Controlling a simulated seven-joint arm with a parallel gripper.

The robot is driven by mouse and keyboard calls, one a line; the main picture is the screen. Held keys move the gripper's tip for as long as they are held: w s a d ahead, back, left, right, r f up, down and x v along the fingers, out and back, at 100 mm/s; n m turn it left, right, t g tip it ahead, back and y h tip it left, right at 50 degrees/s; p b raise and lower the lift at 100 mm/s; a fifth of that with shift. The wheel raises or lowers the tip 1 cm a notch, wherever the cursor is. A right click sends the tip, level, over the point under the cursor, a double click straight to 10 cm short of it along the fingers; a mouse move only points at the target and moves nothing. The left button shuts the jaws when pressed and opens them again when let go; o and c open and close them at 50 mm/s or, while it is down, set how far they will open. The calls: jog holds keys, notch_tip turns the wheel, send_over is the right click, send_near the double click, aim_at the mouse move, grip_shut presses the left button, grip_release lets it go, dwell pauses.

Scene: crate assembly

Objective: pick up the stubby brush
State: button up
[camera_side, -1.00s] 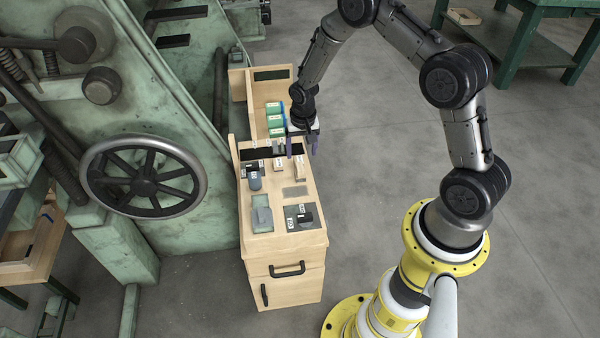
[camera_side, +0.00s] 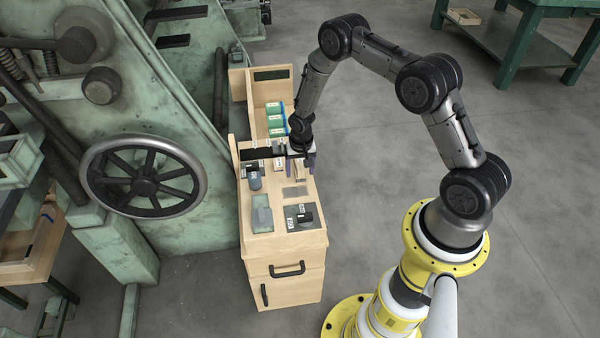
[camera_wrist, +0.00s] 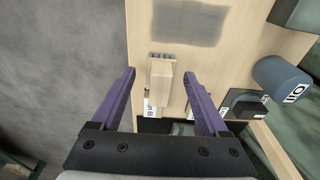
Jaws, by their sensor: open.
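The stubby brush (camera_wrist: 161,83) is a pale wooden block with a row of short dark bristles at its far end. It lies on the wooden bench top, with a white label beside its near end in the wrist view. My gripper (camera_wrist: 159,73) is open, with its two purple fingers on either side of the brush in that view and gaps between them and it. I cannot tell how far above the bench the fingertips are. In the side view my gripper (camera_side: 302,164) is over the right edge of the bench top and partly covers the brush.
A blue-grey cylinder (camera_wrist: 282,80) with a label stands to the right in the wrist view. A grey patch (camera_wrist: 190,22) lies beyond the brush. Green boxes (camera_side: 275,116) sit at the back of the wooden bench (camera_side: 285,240). A machine handwheel (camera_side: 143,203) stands left of it.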

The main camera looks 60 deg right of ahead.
grip_shut()
jog(key=shift+r, duration=0.15)
dwell(0.4)
jog(key=shift+r, duration=0.25)
notch_tip(320, 180, up, 2)
jog(key=shift+r, duration=0.1)
jog(key=s+a+r, duration=0.4)
jog(key=s+r, duration=0.6)
jog(key=s, duration=0.3)
jog(key=shift+s, duration=0.25)
